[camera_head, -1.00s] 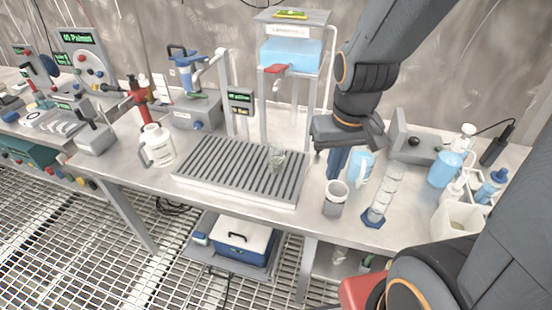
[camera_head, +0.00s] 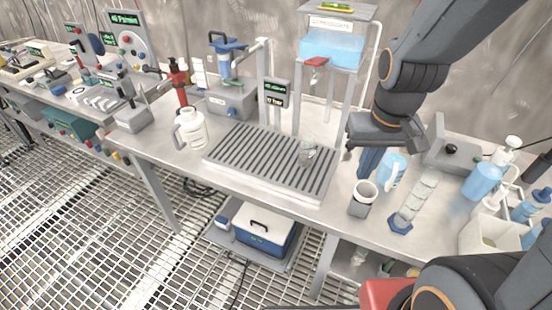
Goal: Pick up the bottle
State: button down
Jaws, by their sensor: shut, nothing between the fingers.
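Several bottles stand on the steel bench (camera_head: 302,200). A light blue bottle with a white band (camera_head: 393,170) stands beside my gripper (camera_head: 368,165), on its right. A white jug-like bottle with a handle (camera_head: 192,131) stands at the left of the slatted drain tray (camera_head: 272,158). A blue pump bottle with a white top (camera_head: 483,180) stands at the far right. My gripper points down with its fingers shut and empty. I cannot tell whether the fingers touch the light blue bottle or only overlap it in the picture.
A grey-white cup (camera_head: 363,199) and a clear cylinder on a blue base (camera_head: 413,203) stand in front of my gripper. A clear glass (camera_head: 307,153) is on the drain tray. A stand with a blue tank (camera_head: 333,47) rises behind. A white bin (camera_head: 484,238) is at right.

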aim_at(307, 141)
jog(key=z, duration=0.05)
jog(key=k, duration=0.5)
jog(key=z, duration=1.7)
jog(key=k, duration=0.9)
jog(key=u, duration=1.5)
jog(key=i, duration=0.5)
jog(key=u, duration=0.05)
